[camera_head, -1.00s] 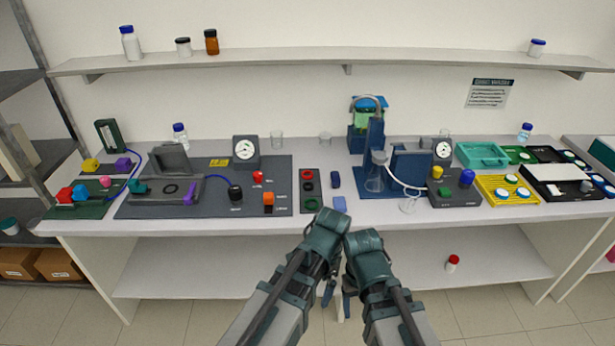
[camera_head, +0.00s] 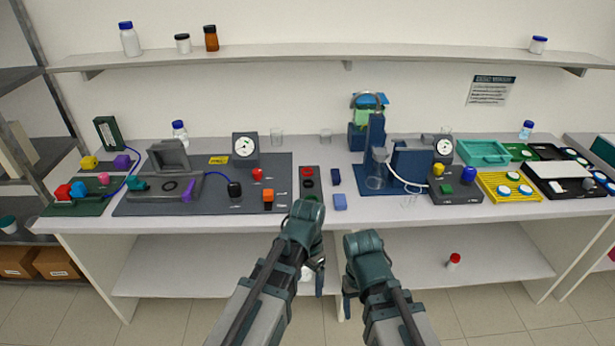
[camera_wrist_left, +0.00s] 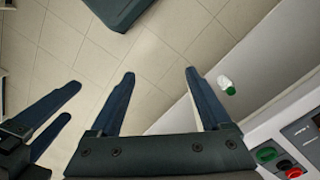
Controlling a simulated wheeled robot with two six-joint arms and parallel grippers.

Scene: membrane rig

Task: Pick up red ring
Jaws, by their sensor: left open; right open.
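The red ring (camera_head: 307,171) lies at the back end of a narrow dark holder strip (camera_head: 317,187) on the bench. A dark ring (camera_head: 308,183) lies in front of it, and the strip's front end is partly hidden by my left arm. My left gripper (camera_head: 313,272) is open and empty, below and in front of the bench edge. My right gripper (camera_head: 348,285) is open and empty, to the right of the left one.
A dark blue block (camera_head: 335,177) and a light blue block (camera_head: 340,202) lie right of the strip. A grey mat (camera_head: 220,200) with a gauge and coloured parts lies left. A green-capped bottle (camera_wrist_left: 226,85) shows in the left wrist view. The bench front edge lies between grippers and strip.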

